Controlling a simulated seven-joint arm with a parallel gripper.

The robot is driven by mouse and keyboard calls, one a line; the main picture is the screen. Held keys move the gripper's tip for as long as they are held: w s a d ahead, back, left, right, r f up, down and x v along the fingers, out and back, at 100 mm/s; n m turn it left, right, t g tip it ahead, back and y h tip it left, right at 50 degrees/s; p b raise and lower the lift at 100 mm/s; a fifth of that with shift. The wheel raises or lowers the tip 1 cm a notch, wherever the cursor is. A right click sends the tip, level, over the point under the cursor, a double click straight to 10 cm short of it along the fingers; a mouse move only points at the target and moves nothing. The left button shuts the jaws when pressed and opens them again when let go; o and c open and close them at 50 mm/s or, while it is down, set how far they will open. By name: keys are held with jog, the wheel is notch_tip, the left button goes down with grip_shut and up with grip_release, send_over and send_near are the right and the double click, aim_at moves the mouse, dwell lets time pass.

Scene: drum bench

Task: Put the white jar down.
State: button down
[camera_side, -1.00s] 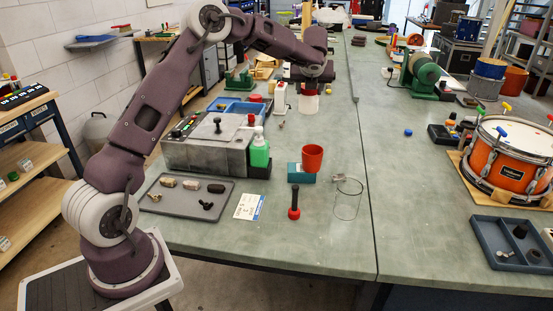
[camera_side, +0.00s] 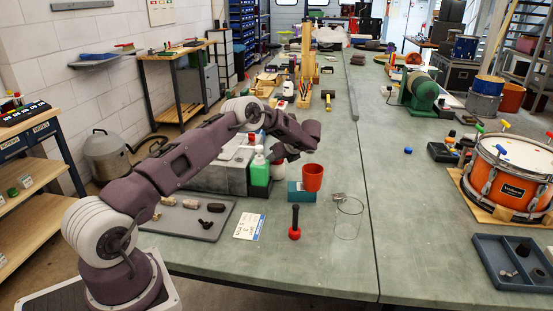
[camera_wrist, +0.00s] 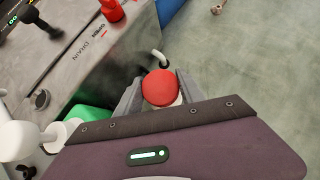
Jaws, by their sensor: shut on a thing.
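The white jar (camera_wrist: 160,87) shows in the wrist view mostly as a round red lid, with a sliver of white body below it. My gripper (camera_wrist: 159,93) is shut on it, one grey finger on each side. In the side view my wrist hangs low beside the green bottle (camera_side: 260,172), behind the red cup (camera_side: 312,177). I cannot tell whether the jar's base touches the bench.
The grey machine (camera_wrist: 85,62) marked DRAIN stands close on the left in the wrist view, with a bent white pipe (camera_wrist: 162,60) just beyond the jar. Open green bench (camera_wrist: 250,60) lies to the right.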

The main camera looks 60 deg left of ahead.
jog(key=c, duration=0.7)
grip_release()
